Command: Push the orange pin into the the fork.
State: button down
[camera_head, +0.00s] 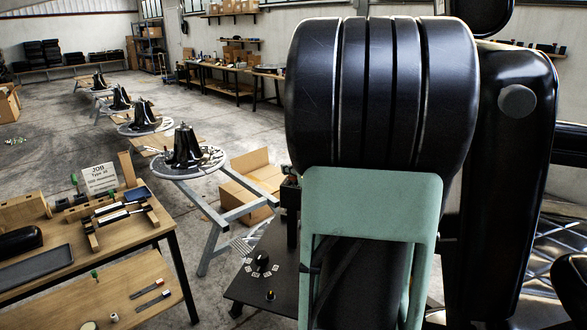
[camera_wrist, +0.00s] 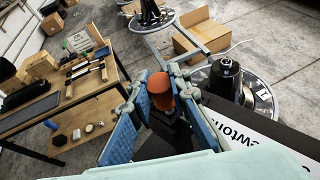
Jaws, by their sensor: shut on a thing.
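In the wrist view an orange pin (camera_wrist: 160,88), a short cylinder with a darker lower part, sits between the blue-padded fingers of my gripper (camera_wrist: 162,100). My gripper is shut on the pin. What lies directly under the pin is dark and hard to make out. I cannot clearly make out the fork in either view. In the head view my gripper and the pin are hidden behind my own arm, which fills the right half.
A wooden workbench (camera_head: 155,235) with tools and trays stands at the left. A round workstation (camera_head: 190,172) carries a black cone-shaped part. An open cardboard box (camera_head: 250,180) lies behind its legs. A dark panel with a knob (camera_head: 262,262) is at the lower middle. Open concrete floor lies beyond.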

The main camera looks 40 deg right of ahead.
jog(key=shift+f+b, duration=0.8)
jog(key=shift+f, duration=0.05)
jog(key=c, duration=1.7)
grip_release()
jog(key=shift+c, duration=0.2)
jog(key=v, duration=0.7)
jog(key=shift+s+r, duration=0.2)
jog(key=shift+s, duration=0.05)
jog(key=shift+a, duration=0.1)
